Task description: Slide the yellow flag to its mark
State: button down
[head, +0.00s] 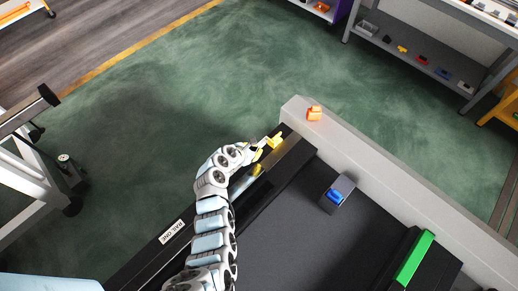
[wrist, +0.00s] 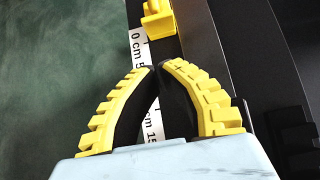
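The yellow flag (wrist: 158,20) sits on the dark rail at the top of the wrist view, beside a white centimetre scale (wrist: 139,45). In the head view the flag (head: 273,142) is near the rail's far end. My gripper (wrist: 157,68) has black and yellow fingers with tips together and nothing seen between them. It is over the scale, short of the flag and apart from it in the picture. In the head view my gripper (head: 258,154) is close to the flag. My fingers hide part of the scale, and I cannot make out the flag's mark.
A blue piece in a dark holder (head: 338,194) and a green bar (head: 415,258) are right of the rail. Green floor (head: 150,130) lies open on the left.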

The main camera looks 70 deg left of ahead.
jog(key=shift+s+d+r, duration=0.3)
jog(key=shift+s+r, duration=0.1)
jog(key=shift+s, duration=0.1)
jog(key=shift+b+v, duration=0.4)
jog(key=shift+v, duration=2.15)
